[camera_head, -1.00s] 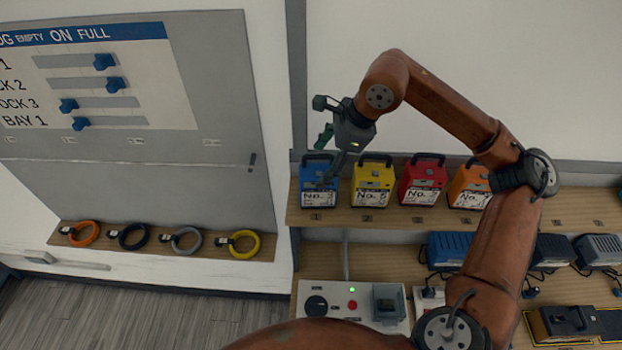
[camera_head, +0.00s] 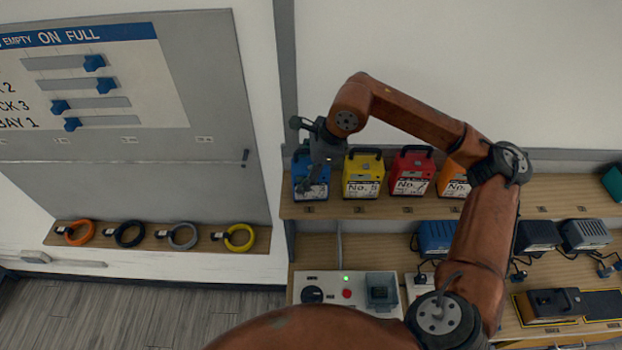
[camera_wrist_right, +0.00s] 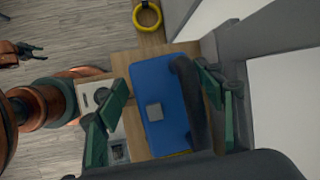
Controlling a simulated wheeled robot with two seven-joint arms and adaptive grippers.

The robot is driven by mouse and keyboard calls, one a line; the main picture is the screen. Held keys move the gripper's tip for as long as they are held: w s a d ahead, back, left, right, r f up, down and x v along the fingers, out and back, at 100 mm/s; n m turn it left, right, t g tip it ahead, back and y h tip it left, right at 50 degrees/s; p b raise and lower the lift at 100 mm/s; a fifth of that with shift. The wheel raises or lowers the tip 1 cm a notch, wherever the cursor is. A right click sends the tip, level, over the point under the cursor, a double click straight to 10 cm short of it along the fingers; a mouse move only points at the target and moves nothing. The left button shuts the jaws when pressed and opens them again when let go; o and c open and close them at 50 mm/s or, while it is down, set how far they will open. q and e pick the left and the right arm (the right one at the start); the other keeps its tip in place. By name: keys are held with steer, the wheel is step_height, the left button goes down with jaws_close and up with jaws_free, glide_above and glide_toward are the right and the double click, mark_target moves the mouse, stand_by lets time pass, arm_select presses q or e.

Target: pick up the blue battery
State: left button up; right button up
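The blue battery (camera_head: 314,191) stands upright at the left end of the upper wooden shelf, with a white label and a dark handle. My right gripper (camera_head: 313,170) is over it and hides much of its top. In the right wrist view the blue battery (camera_wrist_right: 157,95) and its dark handle (camera_wrist_right: 188,100) lie between the two green fingers of my right gripper (camera_wrist_right: 165,100). The fingers are spread apart, and I see no grip on the handle. A dark gripper-like end (camera_wrist_right: 28,50), apparently my left gripper, shows at the far left; its fingers are too small to judge.
A yellow battery (camera_head: 363,176) stands close to the right of the blue one, then a red (camera_head: 411,172) and an orange battery (camera_head: 454,182). A wall panel (camera_head: 215,100) is left of the shelf (camera_head: 385,209). A control box (camera_head: 330,287) sits below.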

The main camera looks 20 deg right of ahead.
steer(key=c, duration=1.6)
jaws_close()
steer(key=shift+w+r, duration=0.1)
steer(key=shift+r, duration=0.05)
